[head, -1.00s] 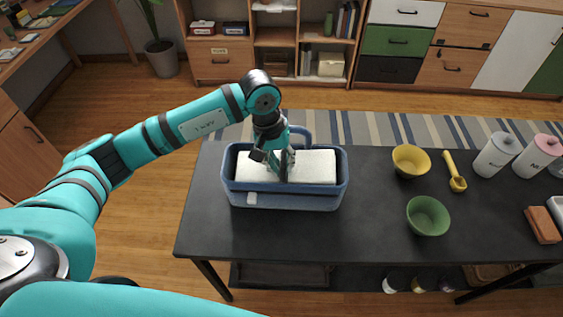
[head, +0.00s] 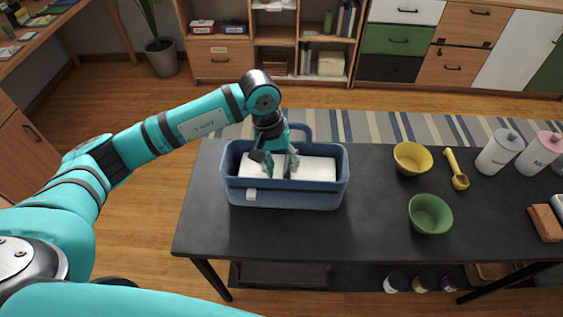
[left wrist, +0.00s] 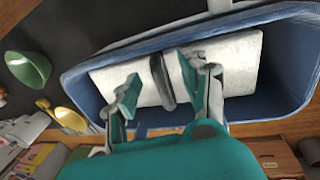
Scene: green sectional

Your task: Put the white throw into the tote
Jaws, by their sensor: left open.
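The white throw (head: 316,168) lies folded inside the blue tote (head: 300,199), which stands at the left of the dark table. A dark band (left wrist: 162,82) crosses the throw's middle in the left wrist view, where the throw (left wrist: 222,52) also shows inside the tote (left wrist: 82,78). My left gripper (head: 281,172) points down into the tote, its fingers spread on either side of the band. In the left wrist view the two fingers (left wrist: 163,89) are apart, with the throw beyond them. Whether they touch it I cannot tell. My right gripper is not in view.
A yellow bowl (head: 411,158), a green bowl (head: 429,214) and a yellow scoop (head: 457,170) stand right of the tote. Two lidded canisters (head: 498,152) are farther right. The dark table (head: 370,225) is bare between tote and bowls.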

